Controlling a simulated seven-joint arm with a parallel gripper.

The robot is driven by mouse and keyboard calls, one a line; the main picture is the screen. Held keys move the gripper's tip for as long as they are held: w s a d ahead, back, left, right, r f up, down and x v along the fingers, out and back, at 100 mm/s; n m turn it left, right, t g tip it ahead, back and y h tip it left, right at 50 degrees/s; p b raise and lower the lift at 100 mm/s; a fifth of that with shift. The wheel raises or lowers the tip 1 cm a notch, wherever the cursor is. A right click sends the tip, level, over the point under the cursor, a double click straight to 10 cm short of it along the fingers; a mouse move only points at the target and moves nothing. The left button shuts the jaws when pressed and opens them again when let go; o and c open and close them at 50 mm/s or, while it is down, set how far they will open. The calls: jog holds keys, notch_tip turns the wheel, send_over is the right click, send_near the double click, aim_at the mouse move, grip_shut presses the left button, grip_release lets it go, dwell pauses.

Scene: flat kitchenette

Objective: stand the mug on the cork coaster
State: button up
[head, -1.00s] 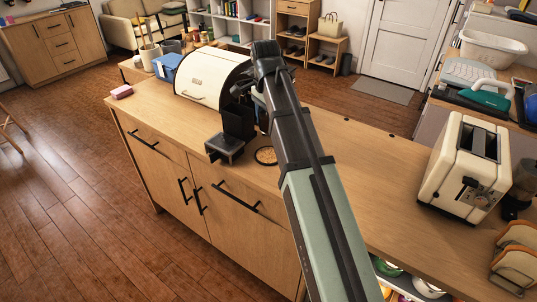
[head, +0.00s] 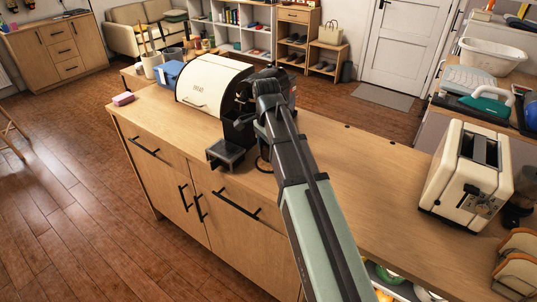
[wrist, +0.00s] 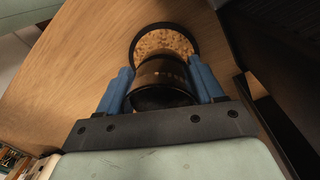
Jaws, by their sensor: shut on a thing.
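My gripper (wrist: 160,78) is shut on the mug, one blue finger on each side. The dark, glossy mug (wrist: 163,88) shows between the fingers in the wrist view. The cork coaster (wrist: 165,41), speckled tan with a black rim, lies on the counter just beyond the mug, which covers its near part. I cannot tell whether the mug touches the coaster.
A black appliance with a square tray (head: 225,152) stands close left of the coaster. A cream bread bin (head: 210,84) is behind it. A cream toaster (head: 467,172) stands at the right. The wooden counter (head: 360,175) between my arm and the toaster is clear.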

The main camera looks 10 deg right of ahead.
jog(key=shift+f, duration=0.85)
jog(key=shift+f, duration=0.1)
jog(key=o, duration=1.2)
jog(key=r, duration=1.2)
jog(key=shift+w+a+r, duration=0.1)
jog(key=shift+w+r, duration=0.05)
jog(key=shift+w, duration=0.15)
